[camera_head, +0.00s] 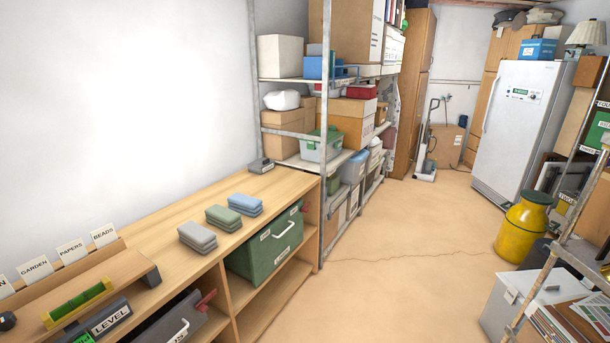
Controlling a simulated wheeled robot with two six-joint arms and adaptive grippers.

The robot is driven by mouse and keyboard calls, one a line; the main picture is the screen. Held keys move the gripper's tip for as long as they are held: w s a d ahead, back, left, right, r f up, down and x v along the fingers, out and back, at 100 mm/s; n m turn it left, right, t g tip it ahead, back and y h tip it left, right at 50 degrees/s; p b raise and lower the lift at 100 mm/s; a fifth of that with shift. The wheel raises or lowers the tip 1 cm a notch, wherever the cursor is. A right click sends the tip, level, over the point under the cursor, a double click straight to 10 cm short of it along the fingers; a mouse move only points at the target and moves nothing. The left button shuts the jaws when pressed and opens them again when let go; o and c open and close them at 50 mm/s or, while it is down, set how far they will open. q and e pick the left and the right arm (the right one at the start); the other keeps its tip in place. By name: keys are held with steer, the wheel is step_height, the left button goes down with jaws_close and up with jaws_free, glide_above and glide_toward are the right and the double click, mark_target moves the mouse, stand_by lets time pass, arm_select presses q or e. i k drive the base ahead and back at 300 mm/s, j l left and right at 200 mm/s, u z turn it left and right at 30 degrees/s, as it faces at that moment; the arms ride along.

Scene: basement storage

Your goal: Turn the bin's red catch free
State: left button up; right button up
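A green bin (262,250) with a white handle and a pale label sits in the wooden shelf unit under the worktop. A dark grey bin (160,327) with a white handle sits in the bay to the left, partly cut off by the bottom edge. It also has a red catch (205,301) at its right side. Both catches are small here, and I cannot tell how they are turned. Neither of my grippers is in view.
Stacked grey, green and blue cloths (221,217) lie on the worktop (180,210). A tray with file tabs and a level stands at the left. Metal shelving (325,130) stands beyond. The floor (400,260) is open, with a yellow canister (524,228) at the right.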

mark_target(304, 208)
steer(key=i+l+u, duration=0.1)
steer(key=i+l, duration=0.2)
steer(key=i+l+u, duration=0.15)
steer(key=i+l, duration=0.25)
steer(key=i+l+u, duration=0.1)
steer(key=i+l, duration=0.3)
steer(key=i+l+u, duration=0.1)
steer(key=i+l, duration=0.35)
steer(key=i+l+u, duration=0.1)
steer(key=i+l, duration=0.3)
steer(key=i+l+u, duration=0.15)
steer(key=i+l, duration=0.15)
steer(key=l, duration=0.25)
steer(key=i+l+u, duration=0.1)
steer(key=i+l, duration=0.25)
steer(key=l, duration=0.2)
steer(key=i+l+u, duration=0.1)
steer(key=i+l, duration=0.2)
steer(key=l, duration=0.25)
